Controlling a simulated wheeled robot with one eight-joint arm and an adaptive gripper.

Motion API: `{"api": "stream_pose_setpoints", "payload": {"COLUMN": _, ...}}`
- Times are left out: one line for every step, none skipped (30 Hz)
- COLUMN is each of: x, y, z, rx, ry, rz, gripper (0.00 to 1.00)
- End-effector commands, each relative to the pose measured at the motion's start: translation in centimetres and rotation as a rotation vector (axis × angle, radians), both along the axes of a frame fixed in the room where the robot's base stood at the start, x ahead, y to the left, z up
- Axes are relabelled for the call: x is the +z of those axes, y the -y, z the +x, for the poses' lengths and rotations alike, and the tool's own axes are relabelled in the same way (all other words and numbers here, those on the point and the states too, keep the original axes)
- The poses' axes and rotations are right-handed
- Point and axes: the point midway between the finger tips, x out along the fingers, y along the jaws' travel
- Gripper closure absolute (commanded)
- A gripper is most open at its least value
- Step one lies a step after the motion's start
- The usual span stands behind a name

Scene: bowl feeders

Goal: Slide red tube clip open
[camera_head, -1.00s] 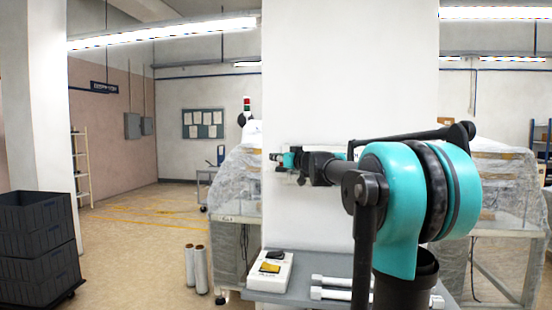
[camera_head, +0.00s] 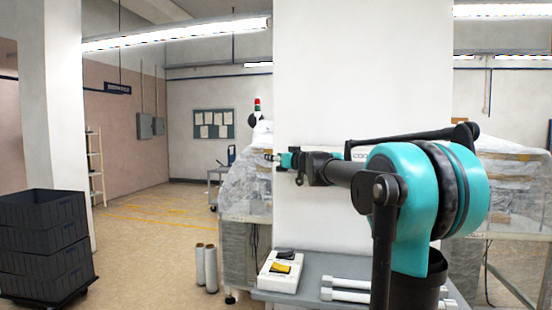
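I cannot make out a red tube clip in this view. A white block (camera_head: 279,286) with a black piece (camera_head: 286,254) and a yellow piece (camera_head: 280,268) on top sits at the left end of the grey bench (camera_head: 315,264). My gripper (camera_head: 270,157) is at the far end of my outstretched arm, higher in the picture than the block and in front of the pale pillar's left edge. It is too small to tell whether it is open or shut.
White bars (camera_head: 350,283) lie on the bench, partly hidden by my arm. Wrapped machines (camera_head: 247,180) stand behind on both sides. Two upright rolls (camera_head: 205,268) stand on the floor left of the bench. Black crates (camera_head: 42,240) are stacked at far left. The floor between is clear.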

Motion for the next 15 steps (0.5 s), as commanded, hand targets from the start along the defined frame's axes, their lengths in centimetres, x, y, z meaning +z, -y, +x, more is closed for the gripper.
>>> {"api": "stream_pose_setpoints", "payload": {"x": 0.0, "y": 0.0, "z": 0.0, "rx": -0.001, "ry": 0.0, "rz": 0.0, "gripper": 0.53}}
{"api": "stream_pose_setpoints", "payload": {"x": 0.0, "y": 0.0, "z": 0.0, "rx": -0.001, "ry": 0.0, "rz": 0.0, "gripper": 0.53}}
{"api": "stream_pose_setpoints", "payload": {"x": 0.0, "y": 0.0, "z": 0.0, "rx": -0.001, "ry": 0.0, "rz": 0.0, "gripper": 0.53}}
{"api": "stream_pose_setpoints", "payload": {"x": 0.0, "y": 0.1, "z": 0.0, "rx": -0.001, "ry": 0.0, "rz": 0.0, "gripper": 0.53}}
{"api": "stream_pose_setpoints", "payload": {"x": 0.0, "y": 0.1, "z": 0.0, "rx": -0.001, "ry": 0.0, "rz": 0.0, "gripper": 0.53}}
{"api": "stream_pose_setpoints", "payload": {"x": 0.0, "y": 0.1, "z": -0.1, "rx": -0.001, "ry": 0.0, "rz": 0.0, "gripper": 0.53}}
{"api": "stream_pose_setpoints", "payload": {"x": 0.0, "y": 0.2, "z": -0.3, "rx": -0.002, "ry": 0.0, "rz": 0.0, "gripper": 0.53}}
{"api": "stream_pose_setpoints", "payload": {"x": 0.0, "y": 0.3, "z": -0.4, "rx": -0.002, "ry": 0.0, "rz": 0.0, "gripper": 0.53}}
{"api": "stream_pose_setpoints", "payload": {"x": 0.0, "y": 0.5, "z": -0.7, "rx": -0.002, "ry": 0.0, "rz": 0.0, "gripper": 0.53}}
{"api": "stream_pose_setpoints", "payload": {"x": 0.0, "y": 0.6, "z": -1.0, "rx": -0.003, "ry": 0.0, "rz": 0.0, "gripper": 0.53}}
{"api": "stream_pose_setpoints", "payload": {"x": 0.0, "y": 0.9, "z": -1.4, "rx": -0.003, "ry": 0.0, "rz": 0.0, "gripper": 0.53}}
{"api": "stream_pose_setpoints", "payload": {"x": 0.0, "y": 1.2, "z": -2.0, "rx": -0.004, "ry": 0.0, "rz": 0.0, "gripper": 0.53}}
{"api": "stream_pose_setpoints", "payload": {"x": 0.0, "y": 1.4, "z": -2.4, "rx": -0.004, "ry": 0.0, "rz": 0.0, "gripper": 0.53}}
{"api": "stream_pose_setpoints", "payload": {"x": 0.0, "y": 1.6, "z": -3.0, "rx": -0.003, "ry": 0.0, "rz": 0.0, "gripper": 0.53}}
{"api": "stream_pose_setpoints", "payload": {"x": 0.0, "y": 2.0, "z": -3.7, "rx": -0.003, "ry": 0.0, "rz": 0.0, "gripper": 0.53}}
